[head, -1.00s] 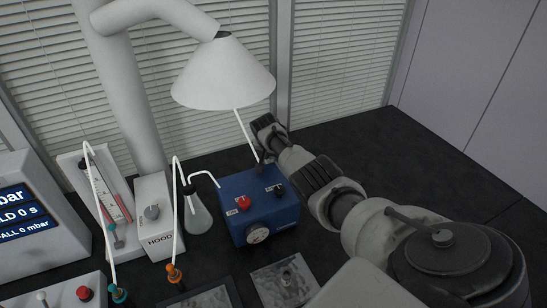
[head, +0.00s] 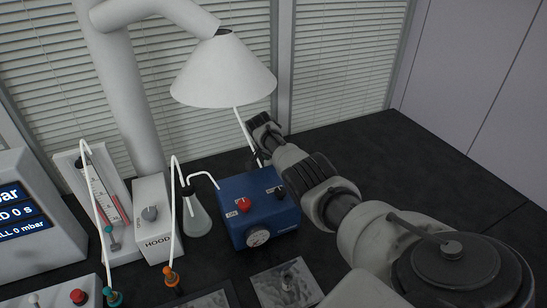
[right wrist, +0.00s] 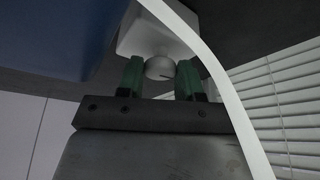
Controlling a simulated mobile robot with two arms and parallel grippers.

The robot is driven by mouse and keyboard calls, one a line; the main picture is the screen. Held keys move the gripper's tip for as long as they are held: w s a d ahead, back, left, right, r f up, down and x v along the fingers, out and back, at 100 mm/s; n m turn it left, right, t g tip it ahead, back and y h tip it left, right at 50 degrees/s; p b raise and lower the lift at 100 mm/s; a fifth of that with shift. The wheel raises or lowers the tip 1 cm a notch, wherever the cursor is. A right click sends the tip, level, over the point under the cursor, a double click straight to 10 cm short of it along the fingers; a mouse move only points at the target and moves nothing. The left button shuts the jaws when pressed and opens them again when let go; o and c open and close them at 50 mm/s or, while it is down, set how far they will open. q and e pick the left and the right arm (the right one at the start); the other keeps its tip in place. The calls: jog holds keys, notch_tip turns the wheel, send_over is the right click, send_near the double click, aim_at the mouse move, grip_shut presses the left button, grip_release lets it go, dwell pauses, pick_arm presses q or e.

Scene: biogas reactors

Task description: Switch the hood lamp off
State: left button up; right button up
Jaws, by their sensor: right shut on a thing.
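The white conical hood (head: 224,75) hangs at the end of a pale duct. Its underside is hidden, so I cannot tell whether the lamp is lit. A thin white cable (head: 245,132) runs from it down behind a blue box; it also crosses the right wrist view (right wrist: 212,68). In that view a small white box (right wrist: 165,32) carries a round pale knob (right wrist: 160,68) with a dark mark. My right gripper (right wrist: 160,72) is shut on this knob, a green-tipped finger on each side. In the head view my right gripper (head: 258,160) is behind the blue box, its fingertips partly hidden. My left gripper is out of view.
The blue box (head: 257,207) with red and black knobs stands just in front of my right gripper. A white box labelled HOOD (head: 157,238) with a grey dial and a glass flask (head: 196,216) stand left. The dark bench (head: 400,160) is clear at the back right.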

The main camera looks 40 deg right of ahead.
jog(key=o, duration=0.9)
jog(key=shift+r, duration=0.1)
jog(key=shift+a+r, duration=0.1)
jog(key=shift+r, duration=0.15)
jog(key=shift+p+v, duration=0.95)
jog(key=shift+v, duration=0.15)
jog(key=v, duration=0.8)
jog(key=shift+f, duration=0.1)
